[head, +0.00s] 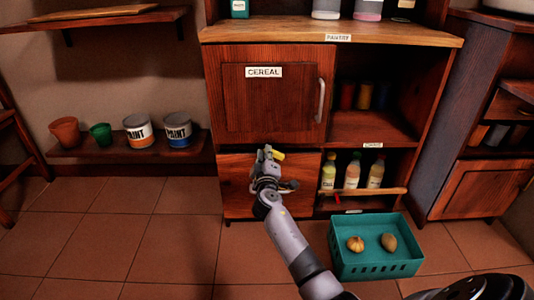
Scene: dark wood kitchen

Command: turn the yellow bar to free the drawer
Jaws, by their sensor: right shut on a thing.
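The yellow bar (278,156) shows as a short piece just beyond my right gripper, at the top of the lower drawer front. Most of it is hidden behind the gripper, so its full angle cannot be made out. The drawer (236,168) is a plain wood front below the door marked CEREAL, and it looks closed. My right gripper (270,154) is at the drawer's top edge, shut on the yellow bar. My left gripper is not in view.
A teal crate (345,270) with two round foods stands on the floor at the right front. Bottles (351,172) stand on an open shelf beside the drawer. Paint cans (178,130) and pots sit on a low shelf at left. The tiled floor at left is clear.

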